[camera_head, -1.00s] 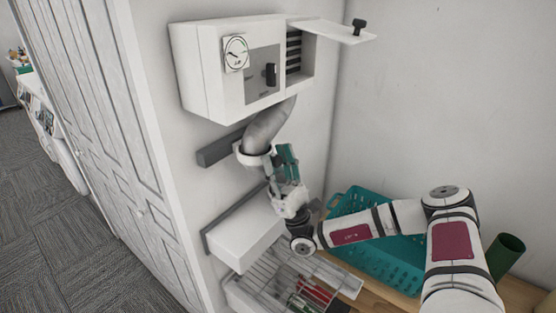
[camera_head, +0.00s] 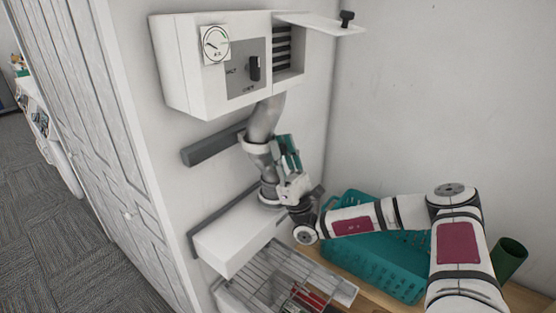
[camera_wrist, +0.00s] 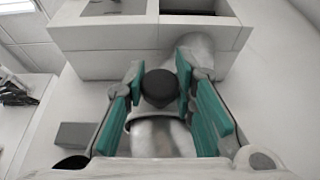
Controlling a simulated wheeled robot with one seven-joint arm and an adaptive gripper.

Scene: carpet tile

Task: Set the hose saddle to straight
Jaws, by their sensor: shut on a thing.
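The hose saddle (camera_head: 250,147) is a white band around the grey hose (camera_head: 266,116), in front of a dark grey wall rail. The hose comes down from the white wall box (camera_head: 190,75) through the saddle, and its lower part nears a collar on a lower white box. My gripper (camera_head: 287,152), with teal finger pads, is at the right side of the saddle. The gripper is shut on this knob, which appears to belong to the saddle. The fingers hide part of the saddle.
The upper box carries a gauge (camera_head: 214,44), a black switch (camera_head: 254,68) and an open flap (camera_head: 320,25) sticking out right. Below are a lower white box (camera_head: 235,238), a wire rack (camera_head: 270,280) and a teal basket (camera_head: 385,265). A green cylinder (camera_head: 508,257) stands right.

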